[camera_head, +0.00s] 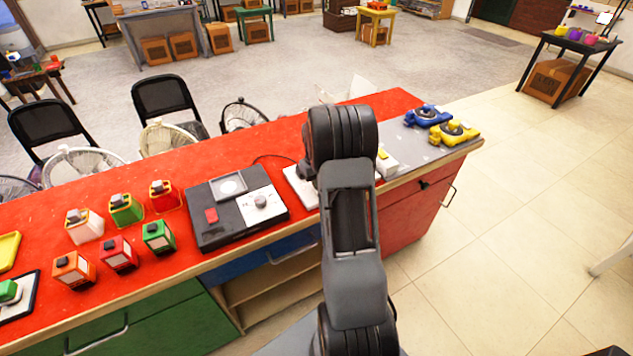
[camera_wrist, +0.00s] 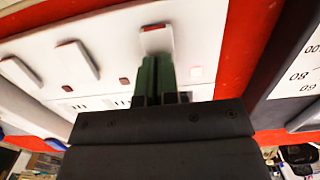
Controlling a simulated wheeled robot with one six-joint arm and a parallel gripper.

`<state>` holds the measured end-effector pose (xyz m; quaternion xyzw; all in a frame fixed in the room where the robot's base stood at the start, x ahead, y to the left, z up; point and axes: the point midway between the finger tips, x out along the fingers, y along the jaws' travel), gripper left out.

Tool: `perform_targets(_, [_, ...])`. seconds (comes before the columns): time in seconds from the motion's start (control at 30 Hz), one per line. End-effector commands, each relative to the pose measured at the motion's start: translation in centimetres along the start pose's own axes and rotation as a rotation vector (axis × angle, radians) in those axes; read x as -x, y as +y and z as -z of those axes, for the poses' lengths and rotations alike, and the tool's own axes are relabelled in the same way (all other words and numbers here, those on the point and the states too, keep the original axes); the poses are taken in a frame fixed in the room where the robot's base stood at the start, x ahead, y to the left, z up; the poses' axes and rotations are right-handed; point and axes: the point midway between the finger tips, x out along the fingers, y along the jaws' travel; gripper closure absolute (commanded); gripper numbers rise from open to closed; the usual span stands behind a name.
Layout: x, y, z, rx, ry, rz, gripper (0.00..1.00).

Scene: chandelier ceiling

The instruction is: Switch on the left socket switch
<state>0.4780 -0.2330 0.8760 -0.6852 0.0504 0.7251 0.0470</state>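In the wrist view a white socket panel (camera_wrist: 112,30) fills the upper left, with raised white rocker switches on it: one at the far left (camera_wrist: 20,74), one left of centre (camera_wrist: 78,61) and one with a red end (camera_wrist: 157,40) at top centre. My gripper (camera_wrist: 152,62) has its green fingers together, nothing seen between them. Its tips are right at the lower edge of the red-ended switch; contact cannot be told. In the head view, part of the white panel (camera_head: 301,187) shows left of my arm on the red counter, while my arm hides the gripper.
A dark box with a white dial (camera_head: 262,203) stands left of the panel on the red counter (camera_head: 330,125). Several coloured blocks (camera_head: 125,211) stand farther left. Blue (camera_head: 426,114) and yellow (camera_head: 454,132) devices sit at the right end. Chairs (camera_head: 167,99) stand behind.

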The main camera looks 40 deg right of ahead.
Motion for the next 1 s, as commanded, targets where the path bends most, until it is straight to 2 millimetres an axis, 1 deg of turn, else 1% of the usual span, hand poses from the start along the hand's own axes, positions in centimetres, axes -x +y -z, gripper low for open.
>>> perform_targets(0.03, [-0.9,-0.1,-1.1,0.002,-0.042,0.011,1.0])
perform_targets(0.13, [0.1,-0.1,-0.9,0.002,-0.037,0.009,1.0])
perform_targets(0.27, [2.7,-0.2,-0.5,0.004,-0.019,0.003,1.0])
perform_targets(0.33, [4.4,-0.2,-0.2,0.004,-0.007,0.0,1.0])
perform_targets(0.4, [5.2,-0.2,-0.1,0.004,-0.002,-0.002,1.0])
perform_targets(0.6, [9.2,-0.3,0.0,0.005,0.001,-0.002,1.0])
perform_targets(0.7, [10.9,-0.3,0.0,0.006,0.002,-0.003,1.0])
perform_targets(0.9, [13.1,-0.2,0.0,0.005,0.001,-0.002,1.0])
perform_targets(1.0, [13.6,-0.2,0.0,0.005,0.0,-0.001,1.0])
